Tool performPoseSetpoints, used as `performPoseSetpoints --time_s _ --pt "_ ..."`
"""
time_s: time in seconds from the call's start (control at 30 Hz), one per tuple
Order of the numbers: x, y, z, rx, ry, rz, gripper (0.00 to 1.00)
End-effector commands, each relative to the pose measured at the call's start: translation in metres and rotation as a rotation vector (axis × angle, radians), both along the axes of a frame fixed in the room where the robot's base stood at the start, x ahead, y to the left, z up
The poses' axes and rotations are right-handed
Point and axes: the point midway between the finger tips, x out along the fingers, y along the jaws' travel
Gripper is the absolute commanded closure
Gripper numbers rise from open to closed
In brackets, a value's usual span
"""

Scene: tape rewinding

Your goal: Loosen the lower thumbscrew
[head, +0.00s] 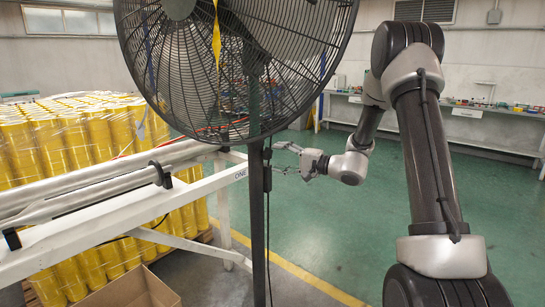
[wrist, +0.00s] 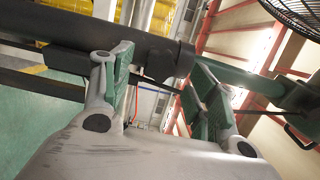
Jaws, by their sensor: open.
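The black fan stand pole (head: 257,220) stands upright below the large black fan (head: 165,60) in the head view. My gripper (head: 279,158) is just right of the pole, open and pointing left at it. In the wrist view, the thick lower tube (wrist: 95,32) runs across the top and ends in a collar (wrist: 184,58). A dark stub that looks like the lower thumbscrew (wrist: 158,68) shows at this collar, between the open green-padded fingers of my gripper (wrist: 162,80). I cannot tell whether either finger touches it. The lower thumbscrew is too small to make out in the head view.
A white metal frame (head: 90,235) with grey rollers stands left of the pole. Yellow rolls (head: 65,145) stand behind it, and an open cardboard box (head: 130,290) lies below. In the wrist view, an upper clamp (wrist: 300,95) with a looped handle is at right. Green floor (head: 325,235) is clear.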

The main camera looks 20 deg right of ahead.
Motion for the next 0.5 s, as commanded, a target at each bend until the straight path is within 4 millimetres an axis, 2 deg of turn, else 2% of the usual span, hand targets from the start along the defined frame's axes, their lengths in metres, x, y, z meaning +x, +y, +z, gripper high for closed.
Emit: performPoseSetpoints --time_s 0.03,0.2,0.33,0.5 --pt "-0.008 -0.011 0.001 0.001 -0.001 -0.005 0.41" --pt "-0.033 -0.038 0.000 0.001 -0.001 -0.004 0.41" --pt "-0.046 -0.052 0.000 0.000 -0.001 -0.002 0.41" --pt "-0.054 -0.060 0.000 -0.001 -0.001 0.000 0.41"
